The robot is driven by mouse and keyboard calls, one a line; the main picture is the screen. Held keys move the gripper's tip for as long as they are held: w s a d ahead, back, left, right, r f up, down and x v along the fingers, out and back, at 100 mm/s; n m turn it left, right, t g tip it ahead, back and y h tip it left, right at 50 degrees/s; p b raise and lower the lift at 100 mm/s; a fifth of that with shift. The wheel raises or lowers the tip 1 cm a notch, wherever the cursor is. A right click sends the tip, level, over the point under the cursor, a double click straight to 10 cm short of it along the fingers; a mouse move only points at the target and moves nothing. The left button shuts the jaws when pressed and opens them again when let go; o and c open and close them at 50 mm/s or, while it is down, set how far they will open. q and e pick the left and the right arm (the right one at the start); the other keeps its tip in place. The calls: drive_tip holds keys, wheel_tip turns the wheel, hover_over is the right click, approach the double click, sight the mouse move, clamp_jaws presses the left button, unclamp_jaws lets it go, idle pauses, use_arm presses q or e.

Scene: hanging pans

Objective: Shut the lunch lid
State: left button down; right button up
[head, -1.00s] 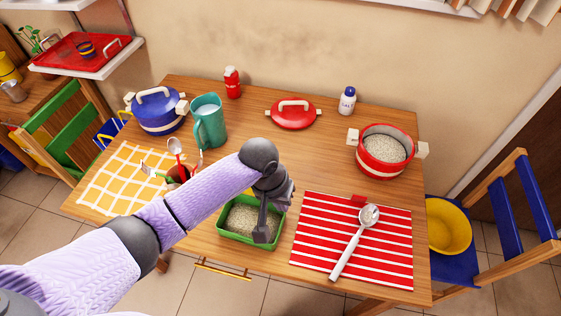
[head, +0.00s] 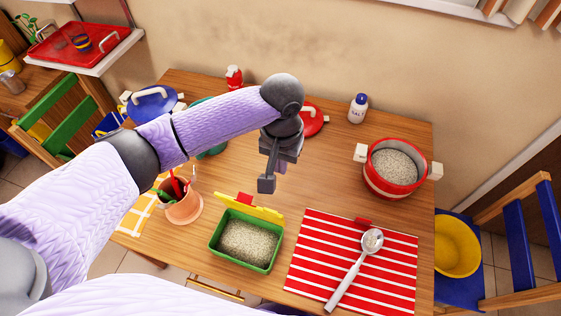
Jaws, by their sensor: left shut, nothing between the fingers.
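The lunch box is a green box (head: 214,243) filled with pale grains, near the table's front edge in the head view. Its yellow lid (head: 262,212) stands open along the box's back edge, with a red tab (head: 244,199) on it. My left gripper (head: 266,184) is shut and empty. It points down and appears just above and behind the lid in the picture; whether it touches the lid is unclear. My right gripper is not in view.
A terracotta pot (head: 183,211) with utensils stands left of the box. A red striped mat (head: 385,275) with a ladle (head: 352,275) lies to the right. A red pot (head: 390,187) of grains stands behind the mat. My left arm partly hides a blue pot (head: 150,105) and a red lid (head: 313,121).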

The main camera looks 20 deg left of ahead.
sight(251, 209)
use_arm(q)
drive_tip(key=shift+s+a+f+b, duration=0.1)
drive_tip(key=shift+s+f, duration=0.55)
drive_tip(key=shift+f, duration=0.6)
drive_tip(key=shift+s+a+f+b, duration=0.1)
drive_tip(key=shift+s+f, duration=0.6)
drive_tip(key=shift+f, duration=0.5)
drive_tip(key=shift+s+f+b, duration=0.1)
drive_tip(key=shift+s+f, duration=0.55)
drive_tip(key=shift+f, duration=0.6)
